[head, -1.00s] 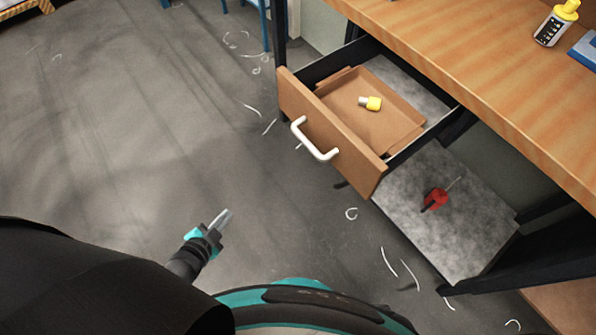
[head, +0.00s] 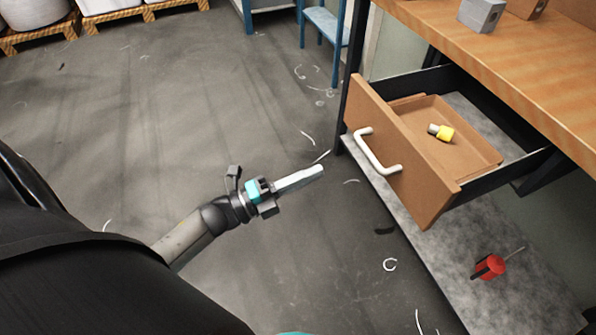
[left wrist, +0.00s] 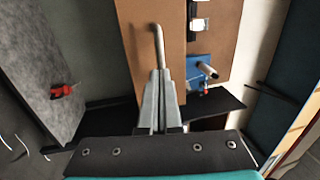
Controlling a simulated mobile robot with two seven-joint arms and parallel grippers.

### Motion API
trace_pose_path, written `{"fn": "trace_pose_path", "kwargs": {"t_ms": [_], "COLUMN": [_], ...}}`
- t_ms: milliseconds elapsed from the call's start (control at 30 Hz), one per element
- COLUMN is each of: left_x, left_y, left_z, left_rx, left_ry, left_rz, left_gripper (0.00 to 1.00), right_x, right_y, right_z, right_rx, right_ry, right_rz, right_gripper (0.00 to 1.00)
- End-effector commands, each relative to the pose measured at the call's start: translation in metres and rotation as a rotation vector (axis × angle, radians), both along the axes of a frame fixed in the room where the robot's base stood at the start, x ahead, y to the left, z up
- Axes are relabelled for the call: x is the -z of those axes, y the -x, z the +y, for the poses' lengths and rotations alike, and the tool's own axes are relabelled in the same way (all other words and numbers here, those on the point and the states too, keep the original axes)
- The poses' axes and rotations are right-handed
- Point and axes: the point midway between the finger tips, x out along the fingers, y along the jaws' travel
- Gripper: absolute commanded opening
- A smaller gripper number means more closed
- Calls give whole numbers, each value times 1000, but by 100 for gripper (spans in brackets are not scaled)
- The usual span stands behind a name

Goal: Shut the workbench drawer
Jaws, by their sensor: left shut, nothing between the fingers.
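The workbench drawer (head: 422,188) stands open, pulled out from under the wooden bench top. Its brown front carries a white bar handle (head: 374,158). My left gripper (head: 318,171) is shut and empty, to the left of the drawer front, with a visible gap to the handle in the head view. In the left wrist view, the fingers (left wrist: 160,75) point at the drawer front (left wrist: 140,28), and their tips overlap the end of the handle (left wrist: 158,42). I cannot tell contact from that view. My right gripper is not in view.
A brown tray (head: 478,150) inside the drawer holds a small yellow and grey object (head: 442,132). A red tool (head: 490,267) lies on the grey lower shelf (head: 440,262). A blue stool (head: 326,25) stands behind. The floor (head: 150,130) left of the drawer is mostly clear, with scattered shavings.

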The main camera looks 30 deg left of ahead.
Motion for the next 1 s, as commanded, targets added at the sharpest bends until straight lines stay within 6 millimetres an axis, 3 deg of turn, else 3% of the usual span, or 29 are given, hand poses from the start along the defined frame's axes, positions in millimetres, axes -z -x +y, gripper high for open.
{"fn": "trace_pose_path", "kwargs": {"t_ms": [200,400,1000], "left_x": [-9,-13,-15], "left_y": [-38,-60,-69], "left_z": [-29,-45,-53], "left_rx": [0,-1,-1], "left_ry": [4,4,3], "left_rz": [-3,0,3], "left_gripper": [0,0,0], "right_x": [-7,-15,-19], "right_y": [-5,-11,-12], "right_z": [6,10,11], "right_rx": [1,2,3], "right_ry": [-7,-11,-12], "right_rz": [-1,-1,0], "right_gripper": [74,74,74]}}
